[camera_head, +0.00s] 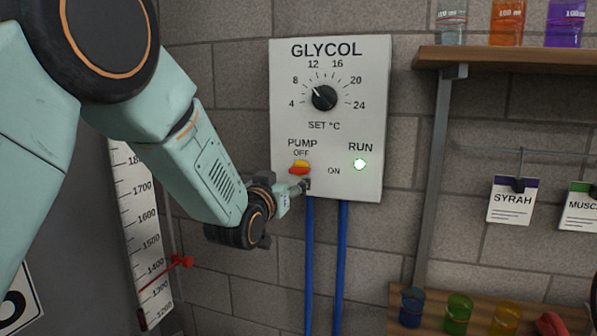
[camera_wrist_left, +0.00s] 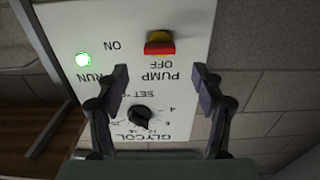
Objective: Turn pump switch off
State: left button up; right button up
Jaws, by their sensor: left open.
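The pump switch (camera_head: 299,168) has a red handle on a yellow base, low on the white GLYCOL panel (camera_head: 285,130). OFF is printed above it and ON to its right. Its red bar lies about level. The green RUN lamp (camera_head: 360,164) is lit. My left gripper (camera_head: 305,185) is just below the switch in the head view. In the left wrist view, which is upside down, the switch (camera_wrist_left: 160,43) lies ahead of the open, empty fingers (camera_wrist_left: 163,74), not between them. I cannot tell the gap to the panel. My right gripper does not show.
A temperature dial (camera_head: 323,97) sits above the switch. Two blue pipes (camera_head: 325,260) run down below the panel. To the right are a wooden shelf (camera_head: 500,57) with beakers and hanging labels (camera_head: 512,204). A scale board (camera_head: 143,220) stands left.

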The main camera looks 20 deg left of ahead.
aim_at(298, 171)
pick_arm(q)
jog(key=shift+w+d+p, duration=0.2)
jog(key=shift+w+p, duration=0.5)
jog(key=shift+w, duration=2.85)
jog(key=c, duration=1.1)
